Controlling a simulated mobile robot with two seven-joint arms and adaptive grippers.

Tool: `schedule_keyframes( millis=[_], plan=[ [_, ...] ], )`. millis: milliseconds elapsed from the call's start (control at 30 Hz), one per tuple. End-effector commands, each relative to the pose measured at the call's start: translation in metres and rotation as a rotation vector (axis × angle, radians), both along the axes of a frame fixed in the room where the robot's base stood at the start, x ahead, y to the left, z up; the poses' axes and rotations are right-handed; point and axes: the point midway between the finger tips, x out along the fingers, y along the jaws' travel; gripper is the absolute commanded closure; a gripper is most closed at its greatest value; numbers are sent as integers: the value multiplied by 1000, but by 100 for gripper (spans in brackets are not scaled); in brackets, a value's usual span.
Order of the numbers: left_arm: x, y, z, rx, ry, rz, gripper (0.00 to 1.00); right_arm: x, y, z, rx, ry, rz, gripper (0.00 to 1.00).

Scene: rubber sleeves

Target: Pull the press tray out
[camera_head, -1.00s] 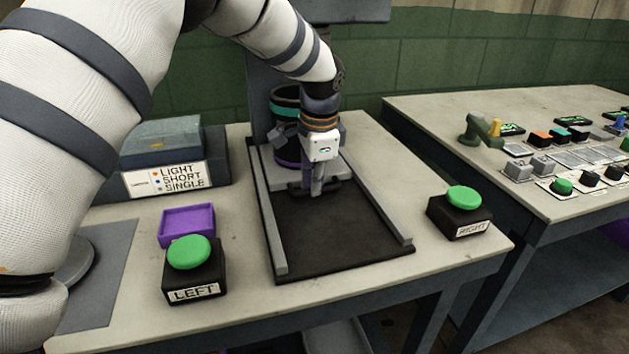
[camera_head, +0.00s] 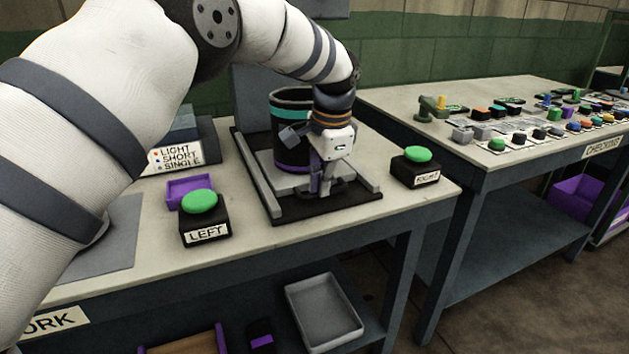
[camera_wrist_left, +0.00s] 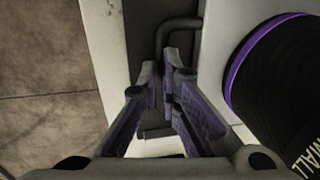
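The press tray (camera_head: 288,184) is a light grey plate between two rails, near the front end of the black press base (camera_head: 305,211). A black sleeve (camera_head: 290,105) with teal and purple bands stands upright on it; it also shows at the right of the left wrist view (camera_wrist_left: 285,85). My left gripper (camera_head: 325,190) is at the tray's front edge. In the left wrist view its fingers (camera_wrist_left: 160,82) are closed around the dark bar handle (camera_wrist_left: 163,38). In the head view the gripper partly hides the handle. My right gripper is not in view.
A LEFT button box (camera_head: 205,226) and a purple dish (camera_head: 190,188) are left of the press. A RIGHT button box (camera_head: 416,168) is on its right. A grey bin (camera_head: 322,312) sits below. A checking table (camera_head: 480,160) holds many small parts.

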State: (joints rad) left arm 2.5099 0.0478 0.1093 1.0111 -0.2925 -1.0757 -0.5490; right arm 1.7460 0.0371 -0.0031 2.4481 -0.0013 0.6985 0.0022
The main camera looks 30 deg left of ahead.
Motion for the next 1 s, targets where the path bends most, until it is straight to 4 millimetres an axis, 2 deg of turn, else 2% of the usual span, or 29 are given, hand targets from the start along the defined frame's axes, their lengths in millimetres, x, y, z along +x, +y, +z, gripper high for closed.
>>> schedule_keyframes(
  millis=[33,67,667,767,1000],
  plan=[
    [0,2,-2,1,0,2,76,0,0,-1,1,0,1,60],
    [1,2,-1,2,-1,2,70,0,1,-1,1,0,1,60],
    [2,2,3,3,-8,0,70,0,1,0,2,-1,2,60],
    [1,0,16,2,-11,1,70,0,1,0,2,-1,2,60],
    [-6,-9,79,2,-12,-1,70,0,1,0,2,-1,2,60]
  ],
)
